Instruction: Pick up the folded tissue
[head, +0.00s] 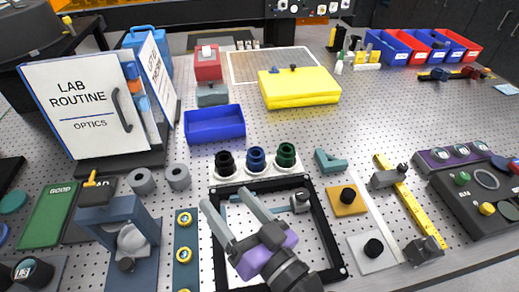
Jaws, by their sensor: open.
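My gripper (224,198) is in the head view at the lower middle. Its two grey fingers are spread apart, point away from me and hold nothing. It is over the black square frame (330,240), and its purple body hides part of the frame's inside. I cannot pick out a folded tissue with certainty. A pale flat patch (232,270) shows inside the frame beside the gripper, but I cannot tell what it is.
Three dark knobs on a white holder (222,178) stand just beyond the frame. A blue tray (214,125) and a yellow layered block (299,88) are further back. A white binder (85,105) stands left.

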